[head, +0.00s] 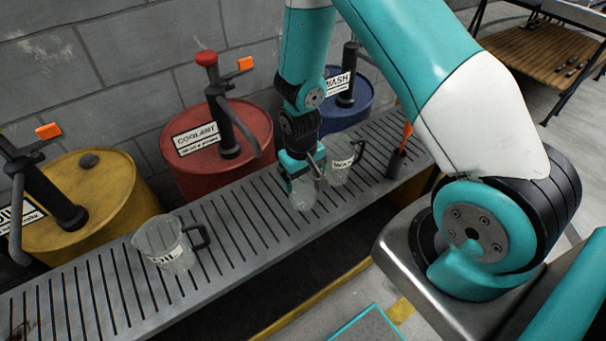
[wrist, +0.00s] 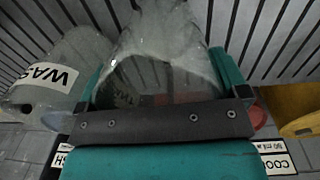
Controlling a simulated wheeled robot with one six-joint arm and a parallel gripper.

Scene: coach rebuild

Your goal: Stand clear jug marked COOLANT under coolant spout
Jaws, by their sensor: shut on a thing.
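My gripper (head: 303,170) is shut on a clear jug (head: 302,194) at the slatted bench, right of the red COOLANT drum (head: 196,158). In the wrist view the clear jug (wrist: 160,50) sits between my gripper's two teal fingers (wrist: 165,82). Its marking is not visible, and I cannot tell whether its base touches the slats. The coolant spout (head: 246,132) is a dark curved pipe from the pump on the red drum. It hangs over the bench's back edge, left of my gripper and apart from the held jug.
A clear WASH jug (head: 338,168) stands close to the right of the held jug. A clear OIL jug (head: 165,258) stands further left on the slatted bench (head: 240,236). Yellow (head: 115,205) and blue (head: 352,112) drums flank the red one. The slats below the coolant spout are clear.

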